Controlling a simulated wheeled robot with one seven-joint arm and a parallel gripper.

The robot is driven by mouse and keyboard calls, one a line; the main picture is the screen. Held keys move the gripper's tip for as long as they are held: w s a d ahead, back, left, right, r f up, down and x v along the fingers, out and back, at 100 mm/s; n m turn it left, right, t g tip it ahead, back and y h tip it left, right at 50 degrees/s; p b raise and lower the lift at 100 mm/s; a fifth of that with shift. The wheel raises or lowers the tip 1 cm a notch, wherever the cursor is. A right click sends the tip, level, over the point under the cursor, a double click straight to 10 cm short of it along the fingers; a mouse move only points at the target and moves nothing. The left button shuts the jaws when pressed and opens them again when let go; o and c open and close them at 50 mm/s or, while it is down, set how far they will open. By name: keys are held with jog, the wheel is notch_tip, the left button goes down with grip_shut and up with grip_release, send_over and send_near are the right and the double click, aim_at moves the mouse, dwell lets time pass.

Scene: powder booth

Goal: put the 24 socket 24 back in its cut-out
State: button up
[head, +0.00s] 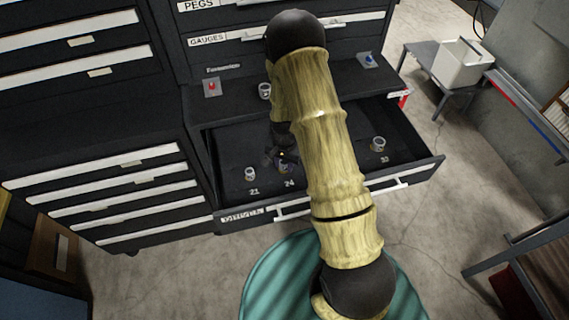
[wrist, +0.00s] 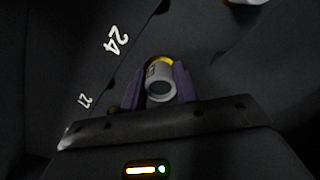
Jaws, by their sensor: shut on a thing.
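The 24 socket (wrist: 160,84) is a grey cylinder with a yellow band, held between the dark purple fingers of my gripper (wrist: 158,88) in the wrist view. In the head view the socket (head: 284,169) shows small beside my dark gripper (head: 281,159), inside the open drawer just behind the white 24 label (head: 289,184). The label also shows in the wrist view (wrist: 116,40), left of the socket. The cut-out cannot be made out, and I cannot tell whether the socket is in it or above it.
In the open drawer (head: 225,140), one socket (head: 250,174) stands near label 21 and another (head: 378,144) near label 33. Another socket (head: 265,91) stands on the cabinet's ledge behind. My arm hides the drawer's middle. A white bin (head: 460,65) sits on a side table.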

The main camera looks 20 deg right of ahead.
jog(key=o, duration=1.1)
jog(key=shift+s+a+f, duration=0.1)
jog(key=shift+s+f, duration=0.4)
jog(key=shift+f, duration=0.25)
jog(key=shift+o, duration=0.2)
jog(key=shift+d, duration=0.2)
jog(key=shift+r, duration=0.1)
jog(key=shift+w+r, duration=0.25)
jog(key=shift+r, duration=0.2)
notch_tip(320, 180, up, 18)
jog(key=b, duration=0.2)
jog(key=shift+a, duration=0.4)
jog(key=shift+f, duration=0.1)
